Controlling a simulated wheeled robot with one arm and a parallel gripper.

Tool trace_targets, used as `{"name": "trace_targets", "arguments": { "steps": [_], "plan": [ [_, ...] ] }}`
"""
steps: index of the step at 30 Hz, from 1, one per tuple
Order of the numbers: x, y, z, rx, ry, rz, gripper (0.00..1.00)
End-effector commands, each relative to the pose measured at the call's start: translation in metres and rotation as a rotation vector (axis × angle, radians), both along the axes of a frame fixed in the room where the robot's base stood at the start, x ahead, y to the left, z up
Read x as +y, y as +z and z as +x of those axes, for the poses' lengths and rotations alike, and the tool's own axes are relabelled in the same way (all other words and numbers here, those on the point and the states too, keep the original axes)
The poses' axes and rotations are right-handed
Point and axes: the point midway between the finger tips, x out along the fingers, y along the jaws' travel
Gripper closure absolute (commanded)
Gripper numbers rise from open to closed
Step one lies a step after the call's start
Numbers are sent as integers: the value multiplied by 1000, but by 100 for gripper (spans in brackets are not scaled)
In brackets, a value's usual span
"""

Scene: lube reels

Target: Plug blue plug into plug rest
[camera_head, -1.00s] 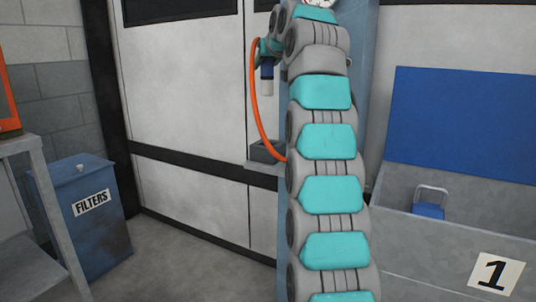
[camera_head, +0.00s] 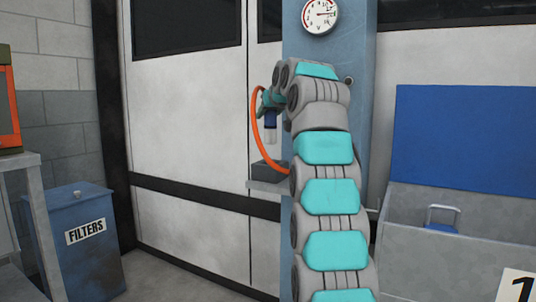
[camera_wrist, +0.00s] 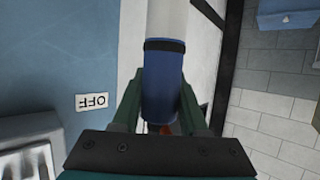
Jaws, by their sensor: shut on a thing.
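My gripper (camera_head: 268,100) is shut on the blue plug (camera_head: 270,119), left of the blue-grey column. The plug hangs roughly upright with its pale end down, and an orange hose loops from its top down to the shelf. In the wrist view the plug (camera_wrist: 164,90) lies between my two gripper fingers (camera_wrist: 160,100), its pale tip pointing away. A dark grey block (camera_head: 268,171) sits on a small ledge below the plug, apart from it. It may be the plug rest; its top opening cannot be made out.
A blue column (camera_head: 330,60) with a round gauge (camera_head: 320,16) stands behind my arm. A grey bin with a raised blue lid (camera_head: 450,150) is at right. A blue FILTERS bin (camera_head: 75,245) stands at left.

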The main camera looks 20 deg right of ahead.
Motion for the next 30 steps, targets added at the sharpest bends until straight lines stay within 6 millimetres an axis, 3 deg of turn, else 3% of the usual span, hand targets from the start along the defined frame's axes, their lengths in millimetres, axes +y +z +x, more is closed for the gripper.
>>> {"name": "trace_targets", "arguments": {
  "steps": [4,8,21,30],
  "plan": [
    [0,-20,-1,2,0,0,100],
    [1,-20,-1,-3,1,0,100],
    [0,-52,0,1,0,1,100],
    [0,-58,-1,0,1,0,100]
  ]
}}
